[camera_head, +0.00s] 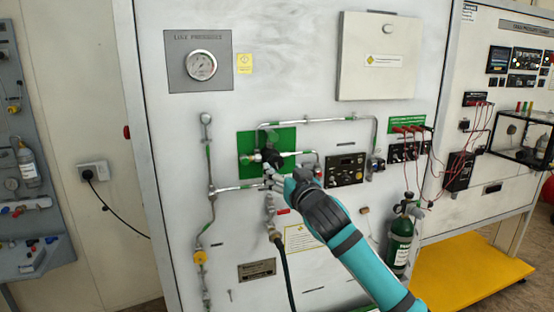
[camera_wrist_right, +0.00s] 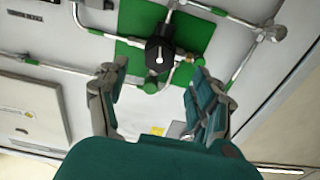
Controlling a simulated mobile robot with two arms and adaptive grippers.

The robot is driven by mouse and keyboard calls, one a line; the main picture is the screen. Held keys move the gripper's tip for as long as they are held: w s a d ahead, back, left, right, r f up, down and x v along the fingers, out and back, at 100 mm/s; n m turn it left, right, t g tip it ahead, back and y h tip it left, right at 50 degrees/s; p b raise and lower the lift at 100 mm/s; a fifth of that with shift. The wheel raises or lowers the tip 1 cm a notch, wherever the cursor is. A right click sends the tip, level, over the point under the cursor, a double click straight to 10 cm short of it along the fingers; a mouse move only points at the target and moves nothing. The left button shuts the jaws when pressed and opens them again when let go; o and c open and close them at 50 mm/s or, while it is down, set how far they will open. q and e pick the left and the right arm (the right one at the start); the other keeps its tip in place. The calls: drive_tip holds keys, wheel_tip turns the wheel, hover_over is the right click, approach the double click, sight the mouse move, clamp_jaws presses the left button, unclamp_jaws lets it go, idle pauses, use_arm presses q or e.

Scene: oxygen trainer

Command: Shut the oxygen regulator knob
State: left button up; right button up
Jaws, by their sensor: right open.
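The black regulator knob (camera_head: 272,156) is on a green square plate (camera_head: 246,142) in the middle of the white panel. My right gripper (camera_head: 281,175) is at the knob, just below and right of it in the head view, and partly covers the plate. In the right wrist view the knob (camera_wrist_right: 160,52) lies ahead between the two spread fingers of my right gripper (camera_wrist_right: 155,78), with a gap on each side. The gripper is open and empty. I cannot tell whether the knob is open or shut. My left gripper is not in view.
Metal pipes (camera_head: 240,188) run beside and below the plate. A pressure gauge (camera_head: 201,65) is at upper left. A black switch box (camera_head: 345,170) sits close right of the gripper. A green cylinder (camera_head: 400,240) stands right of my forearm. A black hose (camera_head: 286,268) hangs below.

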sight(277, 163)
drive_tip(key=shift+p+x, duration=0.75)
drive_tip(key=shift+x, duration=2.3)
drive_tip(key=c, duration=1.2)
